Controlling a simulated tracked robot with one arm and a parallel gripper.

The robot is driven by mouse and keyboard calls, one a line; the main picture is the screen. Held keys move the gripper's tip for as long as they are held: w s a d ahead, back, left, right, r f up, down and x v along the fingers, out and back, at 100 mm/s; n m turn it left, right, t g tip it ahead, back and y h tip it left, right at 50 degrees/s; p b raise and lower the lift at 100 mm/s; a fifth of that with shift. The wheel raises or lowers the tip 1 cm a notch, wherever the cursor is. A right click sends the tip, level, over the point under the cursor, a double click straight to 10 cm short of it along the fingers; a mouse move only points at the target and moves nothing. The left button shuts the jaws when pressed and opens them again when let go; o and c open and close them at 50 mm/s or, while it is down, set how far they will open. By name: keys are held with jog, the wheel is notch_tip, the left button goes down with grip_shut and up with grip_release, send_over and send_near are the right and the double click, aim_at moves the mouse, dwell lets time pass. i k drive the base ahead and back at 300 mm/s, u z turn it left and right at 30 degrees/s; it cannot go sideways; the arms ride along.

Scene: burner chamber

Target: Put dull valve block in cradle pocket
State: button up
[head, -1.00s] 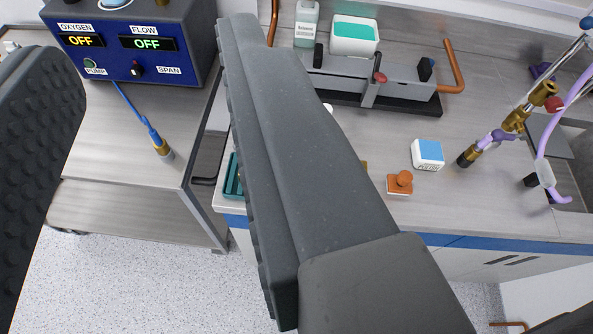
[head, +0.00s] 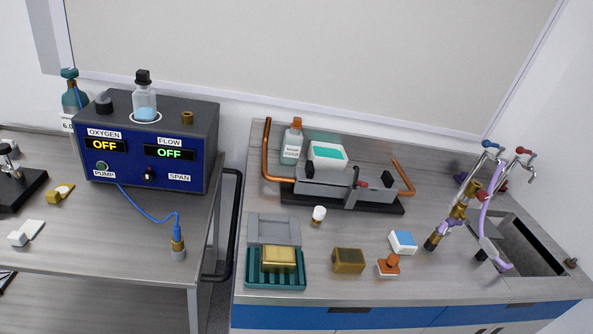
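A dull, dark brass block (head: 349,261) lies on the right-hand bench and fits the name dull valve block. A brighter gold block (head: 280,258) sits at the teal ribbed tray (head: 264,283) to its left. A grey piece with a shallow recess (head: 273,229) stands just behind the tray. I cannot tell whether the grey piece or the tray is the cradle with the pocket. My gripper is not in view, so its state and distance from the block do not show.
A grey burner rig (head: 345,190) with copper pipes stands behind. A small white-capped item (head: 319,215), an orange-handled stamp (head: 388,265) and a blue-topped box (head: 403,242) are nearby. Taps and a sink (head: 523,250) are at right. A gap separates the left table with the oxygen unit (head: 150,145).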

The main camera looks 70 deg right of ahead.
aim_at(273, 231)
jog(key=u, duration=0.6)
jog(key=k, duration=1.3)
jog(key=z, duration=2.4)
jog(key=i, duration=1)
jog(key=z, duration=0.05)
